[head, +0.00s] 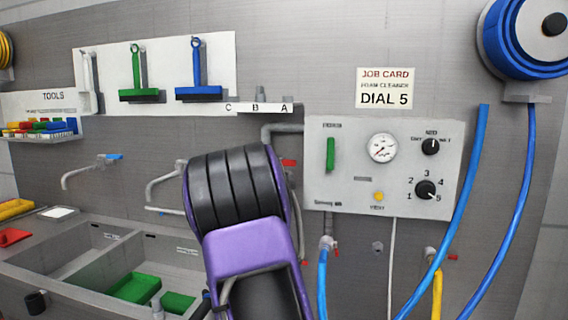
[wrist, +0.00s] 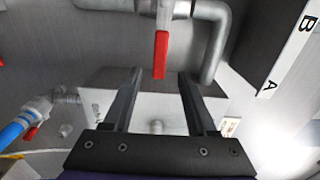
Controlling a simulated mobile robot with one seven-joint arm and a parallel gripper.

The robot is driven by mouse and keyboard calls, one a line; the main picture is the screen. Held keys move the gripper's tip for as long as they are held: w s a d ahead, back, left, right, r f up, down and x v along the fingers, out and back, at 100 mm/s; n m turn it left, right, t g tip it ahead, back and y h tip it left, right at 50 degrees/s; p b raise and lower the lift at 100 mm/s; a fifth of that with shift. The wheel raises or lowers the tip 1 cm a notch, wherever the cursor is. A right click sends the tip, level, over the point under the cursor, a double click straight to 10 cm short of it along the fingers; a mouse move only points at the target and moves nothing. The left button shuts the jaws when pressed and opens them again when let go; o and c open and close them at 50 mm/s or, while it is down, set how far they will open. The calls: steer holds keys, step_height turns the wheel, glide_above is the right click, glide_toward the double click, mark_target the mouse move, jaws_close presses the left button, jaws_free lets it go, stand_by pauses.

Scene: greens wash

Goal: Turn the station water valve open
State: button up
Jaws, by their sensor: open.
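A red lever handle (wrist: 161,55) sits on a grey pipe fitting (wrist: 165,8) in the wrist view and points toward my gripper. My gripper (wrist: 160,73) is open and empty. Its two dark fingers appear on either side of the handle's end, with space on both sides. I cannot tell whether the fingertips reach as far as the handle in depth. In the head view a red handle (head: 289,162) shows just right of my arm, beside the pipe (head: 268,135). My gripper is hidden behind my arm there.
A grey control panel (head: 318,190) with a gauge and knobs stands right of my arm. A job card (head: 385,88) reads DIAL 5. Blue hoses (head: 460,215) hang at the right. Sinks (head: 100,260) and taps lie left. Bent pipe (wrist: 217,50) runs close to my right finger.

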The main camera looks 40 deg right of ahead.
mark_target(285, 162)
steer(key=p+x, duration=0.1)
steer(key=x, duration=0.6)
steer(key=shift+a, duration=0.1)
jaws_close()
stand_by(1.3)
